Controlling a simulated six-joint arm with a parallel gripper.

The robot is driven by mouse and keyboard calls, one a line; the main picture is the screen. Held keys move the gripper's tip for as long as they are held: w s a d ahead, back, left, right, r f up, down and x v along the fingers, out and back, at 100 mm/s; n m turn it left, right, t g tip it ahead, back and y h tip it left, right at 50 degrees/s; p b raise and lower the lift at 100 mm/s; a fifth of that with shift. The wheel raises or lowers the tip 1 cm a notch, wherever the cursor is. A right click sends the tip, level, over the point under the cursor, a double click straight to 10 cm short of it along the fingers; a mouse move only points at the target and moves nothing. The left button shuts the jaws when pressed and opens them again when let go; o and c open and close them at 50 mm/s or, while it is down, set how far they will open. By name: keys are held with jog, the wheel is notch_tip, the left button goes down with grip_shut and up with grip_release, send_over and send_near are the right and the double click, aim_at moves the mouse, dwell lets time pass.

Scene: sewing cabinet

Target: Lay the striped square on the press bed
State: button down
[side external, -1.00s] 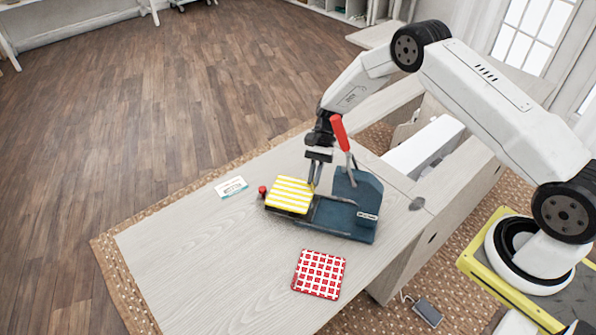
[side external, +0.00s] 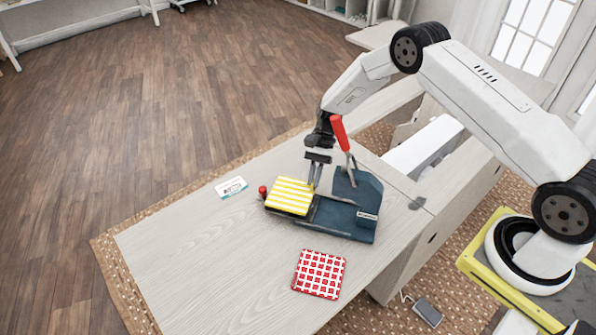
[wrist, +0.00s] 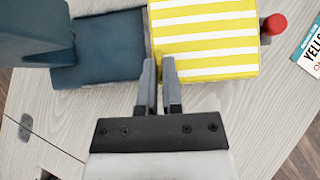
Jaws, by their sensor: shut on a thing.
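My gripper (side external: 314,184) is shut on the square's edge nearest the press's upright part. In the wrist view, my two fingertips (wrist: 157,66) are close together at the corner of the striped square (wrist: 205,42). The part of the edge between the fingers is hidden.
The press's red-handled lever (side external: 340,134) stands up close beside my gripper. A red-and-white checked square (side external: 319,274) lies on the table in front. A small printed card (side external: 231,188) lies beyond the red knob (side external: 263,191). The table's left part is clear.

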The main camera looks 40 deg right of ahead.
jog(key=shift+f, duration=0.2)
dwell(0.4)
jog(key=c, duration=0.7)
grip_release()
jog(key=shift+d+r, duration=0.1)
jog(key=v, duration=0.7)
jog(key=shift+d+r, duration=0.15)
jog(key=shift+r, duration=0.1)
jog(key=shift+w, duration=0.15)
